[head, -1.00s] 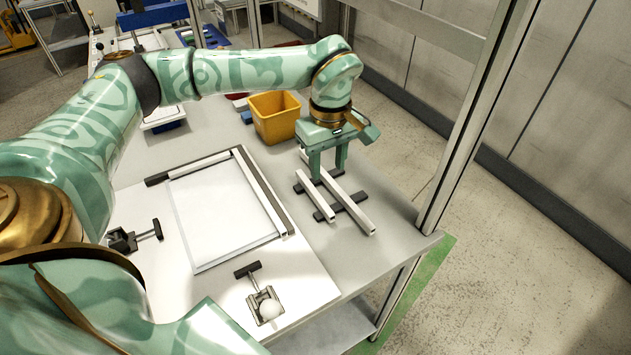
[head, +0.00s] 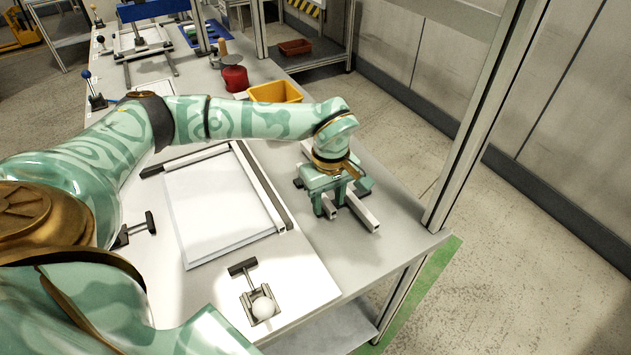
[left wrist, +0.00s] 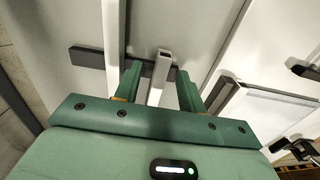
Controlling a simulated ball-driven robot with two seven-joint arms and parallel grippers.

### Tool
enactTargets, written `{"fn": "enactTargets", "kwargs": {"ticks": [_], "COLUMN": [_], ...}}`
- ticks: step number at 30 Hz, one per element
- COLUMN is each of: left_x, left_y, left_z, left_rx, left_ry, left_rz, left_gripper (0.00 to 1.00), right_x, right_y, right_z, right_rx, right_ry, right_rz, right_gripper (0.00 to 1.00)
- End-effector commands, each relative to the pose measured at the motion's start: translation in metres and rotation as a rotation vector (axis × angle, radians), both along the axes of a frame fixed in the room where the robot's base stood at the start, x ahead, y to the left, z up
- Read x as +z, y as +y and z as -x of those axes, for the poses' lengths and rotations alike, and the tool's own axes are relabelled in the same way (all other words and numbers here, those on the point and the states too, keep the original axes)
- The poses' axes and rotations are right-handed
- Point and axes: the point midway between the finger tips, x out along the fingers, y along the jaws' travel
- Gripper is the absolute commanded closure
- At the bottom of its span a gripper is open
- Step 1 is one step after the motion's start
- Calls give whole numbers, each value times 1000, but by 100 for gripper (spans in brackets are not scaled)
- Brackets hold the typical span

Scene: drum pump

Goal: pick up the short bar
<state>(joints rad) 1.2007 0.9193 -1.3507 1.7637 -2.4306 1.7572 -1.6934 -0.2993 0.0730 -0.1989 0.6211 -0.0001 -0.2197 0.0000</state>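The short bar (head: 330,209) is a pale square tube lying across dark supports (left wrist: 88,56); only its near end shows in the head view, below my left gripper (head: 332,203). In the left wrist view the short bar (left wrist: 161,68) lies between the two green fingers of my left gripper (left wrist: 158,72), with a gap visible on each side. The left gripper is open around the short bar. The longer bar (head: 363,213) lies beside it, outside the fingers; it also shows in the left wrist view (left wrist: 113,30). My right gripper is not in view.
A white framed panel (head: 215,205) lies left of the bars. A yellow bin (head: 274,93) and a red round container (head: 235,78) stand behind. The table's right edge is close to the bars.

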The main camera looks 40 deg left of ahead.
Motion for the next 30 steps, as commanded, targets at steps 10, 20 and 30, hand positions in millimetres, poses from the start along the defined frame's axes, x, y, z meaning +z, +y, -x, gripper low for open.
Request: {"fn": "enactTargets", "kwargs": {"ticks": [10,20,30], "left_x": [1,11,82], "left_y": [0,0,16], "left_z": [0,0,34], "left_rx": [0,-1,0], "left_ry": [0,-1,-5], "left_rz": [0,-1,-1], "left_gripper": [100,100,100], "right_x": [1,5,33], "right_y": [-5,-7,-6], "right_z": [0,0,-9], "right_rx": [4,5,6], "right_ry": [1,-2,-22], "right_rz": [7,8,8], "right_gripper": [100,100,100]}}
